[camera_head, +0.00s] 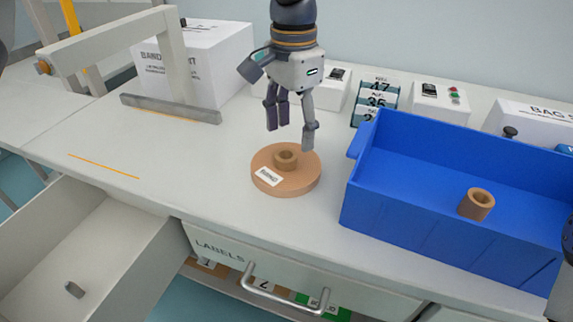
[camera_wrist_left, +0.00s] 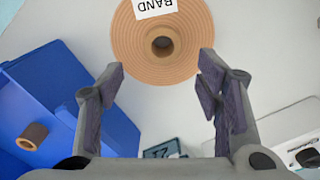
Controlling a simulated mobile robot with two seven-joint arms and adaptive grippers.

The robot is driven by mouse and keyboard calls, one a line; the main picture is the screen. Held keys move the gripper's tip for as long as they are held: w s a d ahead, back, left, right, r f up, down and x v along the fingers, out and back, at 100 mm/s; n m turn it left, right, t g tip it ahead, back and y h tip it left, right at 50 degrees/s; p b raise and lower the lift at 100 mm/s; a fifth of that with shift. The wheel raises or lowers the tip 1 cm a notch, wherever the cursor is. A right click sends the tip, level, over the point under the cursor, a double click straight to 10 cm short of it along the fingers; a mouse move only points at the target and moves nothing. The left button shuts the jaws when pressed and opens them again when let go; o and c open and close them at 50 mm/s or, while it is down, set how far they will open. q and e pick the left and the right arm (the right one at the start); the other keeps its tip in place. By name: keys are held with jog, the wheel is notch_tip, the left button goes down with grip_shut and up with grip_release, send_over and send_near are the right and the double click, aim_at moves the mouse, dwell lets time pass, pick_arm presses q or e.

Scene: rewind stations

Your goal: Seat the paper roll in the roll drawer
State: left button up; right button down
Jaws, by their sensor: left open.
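The tan paper roll (camera_head: 286,184), with a white label and a raised hollow core, lies flat on the worktop. It also shows at the top of the left wrist view (camera_wrist_left: 135,60). My left gripper (camera_head: 290,135) is open and empty just above and behind the roll, pointing down. In the left wrist view its fingers (camera_wrist_left: 160,78) are spread on either side below the roll's core, with nothing between them. An open drawer (camera_head: 128,268), which may be the roll drawer, is at lower left with a small grey piece inside. Only a cut-off part of my right arm shows at the right edge.
A blue bin (camera_head: 400,208) stands right of the roll with a brown core (camera_head: 477,204) in it. A LABELS drawer (camera_head: 225,256) is partly open below the front edge. A grey frame (camera_head: 175,60) and white box (camera_head: 215,60) stand at back left. Worktop left of the roll is clear.

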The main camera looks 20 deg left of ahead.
aim_at(287, 151)
pick_arm(q)
jog(key=f, duration=0.4)
jog(key=shift+s+a+f, duration=0.2)
jog(key=shift+s+a, duration=0.15)
jog(key=shift+a, duration=0.05)
jog(key=shift+f, duration=0.5)
grip_shut()
jog(key=shift+r, duration=0.1)
